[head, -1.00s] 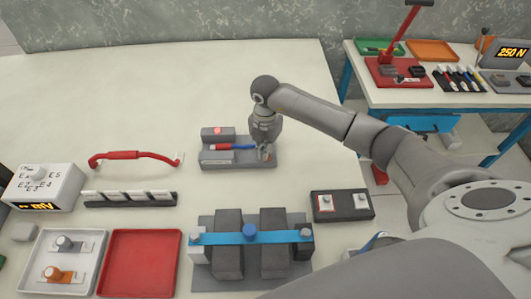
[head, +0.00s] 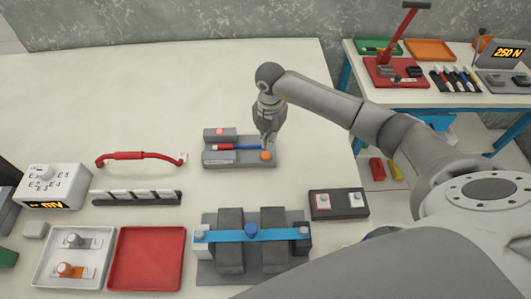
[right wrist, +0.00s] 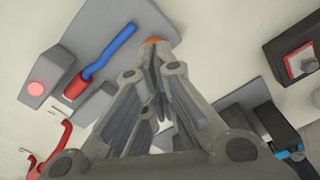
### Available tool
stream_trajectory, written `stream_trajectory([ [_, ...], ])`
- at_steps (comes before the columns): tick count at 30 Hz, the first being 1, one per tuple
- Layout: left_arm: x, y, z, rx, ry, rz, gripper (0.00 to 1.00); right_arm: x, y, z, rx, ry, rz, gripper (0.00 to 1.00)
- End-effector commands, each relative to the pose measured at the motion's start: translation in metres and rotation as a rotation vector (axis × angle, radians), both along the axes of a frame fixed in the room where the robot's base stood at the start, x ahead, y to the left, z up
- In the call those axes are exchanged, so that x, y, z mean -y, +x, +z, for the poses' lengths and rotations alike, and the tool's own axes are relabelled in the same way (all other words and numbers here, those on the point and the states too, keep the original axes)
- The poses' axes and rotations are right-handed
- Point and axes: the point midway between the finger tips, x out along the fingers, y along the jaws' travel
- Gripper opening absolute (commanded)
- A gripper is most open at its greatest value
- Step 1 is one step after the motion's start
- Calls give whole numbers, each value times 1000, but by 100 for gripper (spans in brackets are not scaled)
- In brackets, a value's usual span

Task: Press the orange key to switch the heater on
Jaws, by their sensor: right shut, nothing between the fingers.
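The orange key (head: 266,156) is a round button at the front right of a grey heater unit (head: 237,160). The unit carries a tube, part red and part blue (head: 240,147), and a block with a lit pinkish-red lamp (head: 220,131). My right gripper (head: 267,141) is shut and empty, just behind and above the orange key. In the right wrist view, the fingers (right wrist: 151,62) hide most of the orange key (right wrist: 153,41), and the lamp (right wrist: 37,89) glows at left. I cannot tell whether the fingertips touch the key. My left gripper is not in view.
A red handle (head: 138,156) and a dark strip with white tabs (head: 137,197) lie to the left. A clamped fixture with a blue bar (head: 272,234) stands in front. A dark two-switch box (head: 338,204) is at right. The table behind the heater is clear.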

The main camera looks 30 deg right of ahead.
Motion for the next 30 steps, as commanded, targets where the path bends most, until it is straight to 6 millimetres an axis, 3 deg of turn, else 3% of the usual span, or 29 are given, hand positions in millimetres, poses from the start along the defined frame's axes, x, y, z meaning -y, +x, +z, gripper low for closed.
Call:
stream_trajectory([
  [18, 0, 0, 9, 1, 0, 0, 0, 69, -34, 0, -2, -3, -2, 0],
  [30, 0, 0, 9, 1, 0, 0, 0, 80, -39, 0, 0, 0, 1, 0],
])
